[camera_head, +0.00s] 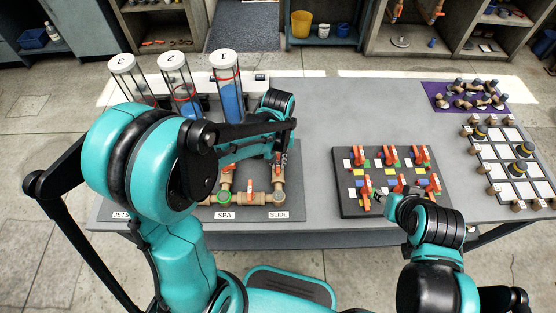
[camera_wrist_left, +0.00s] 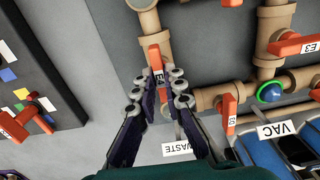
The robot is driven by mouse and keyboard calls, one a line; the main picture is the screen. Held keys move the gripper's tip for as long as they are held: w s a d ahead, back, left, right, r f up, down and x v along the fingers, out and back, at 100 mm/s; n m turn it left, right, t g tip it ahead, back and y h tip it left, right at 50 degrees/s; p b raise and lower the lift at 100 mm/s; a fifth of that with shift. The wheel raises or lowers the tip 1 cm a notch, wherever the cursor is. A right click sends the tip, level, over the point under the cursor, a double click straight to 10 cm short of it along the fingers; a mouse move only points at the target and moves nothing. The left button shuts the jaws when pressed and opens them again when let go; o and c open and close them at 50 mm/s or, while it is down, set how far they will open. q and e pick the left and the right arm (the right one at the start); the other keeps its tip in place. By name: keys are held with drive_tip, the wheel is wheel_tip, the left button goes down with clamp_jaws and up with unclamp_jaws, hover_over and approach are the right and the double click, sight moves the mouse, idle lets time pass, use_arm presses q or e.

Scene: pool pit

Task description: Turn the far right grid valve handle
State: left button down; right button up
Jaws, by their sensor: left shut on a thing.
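A tan pipe grid stands on the table's board, largely behind my left arm in the head view; its front pipes (camera_head: 255,198) show near the SPA and SLIDE labels. In the left wrist view, a red valve handle (camera_wrist_left: 155,58) with a white tag, apparently E4, sits on a tan pipe (camera_wrist_left: 150,20). My left gripper (camera_wrist_left: 167,78) is shut on this handle, one finger on each side. In the head view my left gripper (camera_head: 277,150) is at the grid's right end, partly hidden. My right gripper (camera_head: 383,198) is low at the black board's front edge; its fingers are too small to judge.
The black board (camera_head: 345,180) with red valves and coloured squares stands right of the grid. Three clear cylinders (camera_head: 230,95) stand behind the grid. A purple mat (camera_head: 440,98) with fittings and a white-tiled board (camera_head: 500,155) lie at the right. The table behind the black board is clear.

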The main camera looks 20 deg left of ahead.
use_arm(q)
drive_tip(key=m, duration=0.8)
drive_tip(key=shift+m, duration=0.3)
drive_tip(key=m, duration=0.4)
drive_tip(key=shift+m+b, duration=0.3)
drive_tip(key=m, duration=0.4)
drive_tip(key=shift+m, duration=0.4)
drive_tip(key=c, duration=1.6)
unclamp_jaws()
